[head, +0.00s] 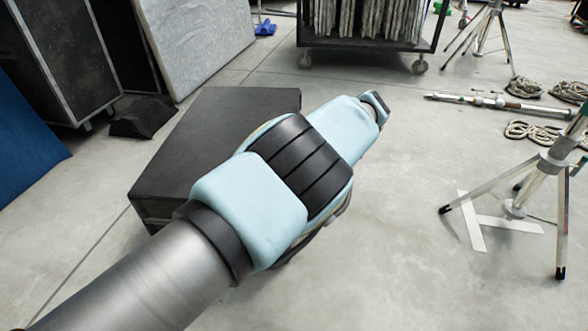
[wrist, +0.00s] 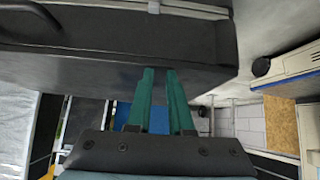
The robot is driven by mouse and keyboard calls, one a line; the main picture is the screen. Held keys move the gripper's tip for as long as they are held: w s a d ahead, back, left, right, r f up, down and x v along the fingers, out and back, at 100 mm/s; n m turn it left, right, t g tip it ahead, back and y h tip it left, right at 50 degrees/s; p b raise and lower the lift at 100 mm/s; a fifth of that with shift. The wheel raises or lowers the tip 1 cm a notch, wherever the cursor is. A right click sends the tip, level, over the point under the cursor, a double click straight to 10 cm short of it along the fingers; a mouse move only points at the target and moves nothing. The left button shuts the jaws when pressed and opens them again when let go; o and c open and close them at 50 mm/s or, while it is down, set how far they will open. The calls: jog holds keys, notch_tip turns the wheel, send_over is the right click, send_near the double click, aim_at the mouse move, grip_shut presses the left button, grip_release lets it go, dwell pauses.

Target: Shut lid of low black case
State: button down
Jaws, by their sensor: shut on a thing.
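The low black case (head: 225,125) stands on the floor in the head view, partly hidden behind my arm. Its dark top looks flat and roughly level; I cannot tell whether a gap remains under the lid. In the wrist view the dark lid (wrist: 120,42) fills the upper part. My gripper (wrist: 158,72) shows there with two green fingers close together, their tips at the lid's edge, shut on it. In the head view my arm covers the fingertips and the near right side of the case.
A large dark case (head: 60,55) and a leaning grey panel (head: 195,40) stand at the upper left. A black cart (head: 370,48) is at the back. A tripod stand (head: 545,165) and coiled cables (head: 535,130) are at right.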

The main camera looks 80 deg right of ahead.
jog(key=shift+s+a+f, duration=0.15)
jog(key=shift+a+f, duration=0.05)
jog(key=shift+f, duration=0.45)
jog(key=shift+s+a+f, duration=0.1)
jog(key=shift+a+f, duration=0.05)
jog(key=shift+f, duration=0.5)
jog(key=shift+s+a+f, duration=0.15)
jog(key=shift+a+f, duration=0.05)
jog(key=shift+f, duration=0.45)
notch_tip(320, 180, up, 14)
jog(key=d+p, duration=0.1)
jog(key=p, duration=0.4)
jog(key=shift+w, duration=0.4)
jog(key=shift+w, duration=0.1)
